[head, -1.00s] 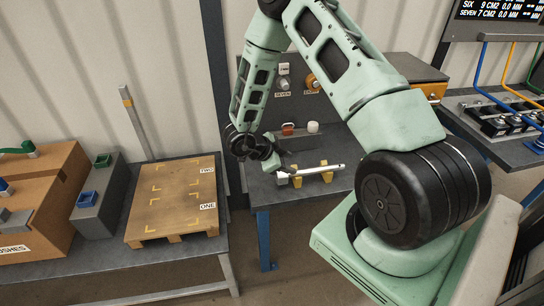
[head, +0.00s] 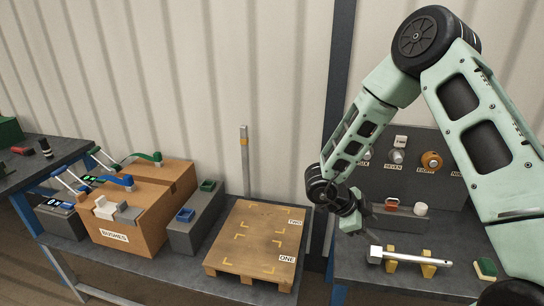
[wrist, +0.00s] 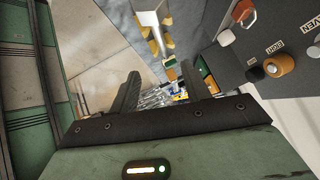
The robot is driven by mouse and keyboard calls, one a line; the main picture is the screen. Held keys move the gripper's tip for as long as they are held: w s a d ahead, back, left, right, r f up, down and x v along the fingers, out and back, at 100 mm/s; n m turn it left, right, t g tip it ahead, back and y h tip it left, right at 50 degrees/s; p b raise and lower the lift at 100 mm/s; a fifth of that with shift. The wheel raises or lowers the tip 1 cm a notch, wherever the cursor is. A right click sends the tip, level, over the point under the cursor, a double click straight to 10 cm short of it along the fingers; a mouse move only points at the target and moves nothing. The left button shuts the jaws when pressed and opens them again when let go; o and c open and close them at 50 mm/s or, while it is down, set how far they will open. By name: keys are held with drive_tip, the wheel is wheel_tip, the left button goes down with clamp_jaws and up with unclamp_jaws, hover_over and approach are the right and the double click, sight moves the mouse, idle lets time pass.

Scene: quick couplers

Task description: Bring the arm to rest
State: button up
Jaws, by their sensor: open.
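My pale green arm bends down from the upper right in the head view. My gripper (head: 350,217) hangs at its end, above the left part of the right-hand bench (head: 440,287). In the wrist view its two dark fingers (wrist: 160,95) stand apart with nothing between them. A white bar tool with a block head (head: 410,259) lies across two yellow supports on that bench, below and to the right of my gripper and apart from it. It also shows in the wrist view (wrist: 150,18).
A panel with labelled knobs (head: 431,162) stands behind the bench. A wooden pallet (head: 258,240), grey block (head: 196,222) and cardboard box (head: 135,212) stand on the left bench.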

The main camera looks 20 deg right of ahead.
drive_tip(key=w+a+r+n+t+y, duration=0.2)
drive_tip(key=w+a+r+n+t, duration=0.15)
drive_tip(key=w+a, duration=0.2)
drive_tip(key=w+a+r+n+t+y, duration=0.2)
drive_tip(key=w+a+n+t, duration=0.25)
drive_tip(key=a, duration=0.25)
drive_tip(key=s+a+r+n+t+y, duration=0.1)
drive_tip(key=s+a+r+n+y, duration=0.3)
drive_tip(key=a, duration=0.4)
drive_tip(key=s+a+r+n+y, duration=0.1)
drive_tip(key=a+r+n+y, duration=0.2)
drive_tip(key=a+n, duration=0.35)
drive_tip(key=s+a+r+n+g+y, duration=0.25)
drive_tip(key=s+a+n, duration=0.4)
drive_tip(key=s, duration=0.45)
drive_tip(key=s+d+n+g+h, duration=0.2)
drive_tip(key=s+n, duration=0.2)
drive_tip(key=s, duration=0.3)
drive_tip(key=s+d+r+n+g+h, duration=0.1)
drive_tip(key=s+d+n+g+h, duration=0.1)
drive_tip(key=s, duration=0.5)
drive_tip(key=shift+s+d+r+n, duration=0.25)
drive_tip(key=shift+d+n, duration=0.5)
drive_tip(key=shift+n, duration=0.45)
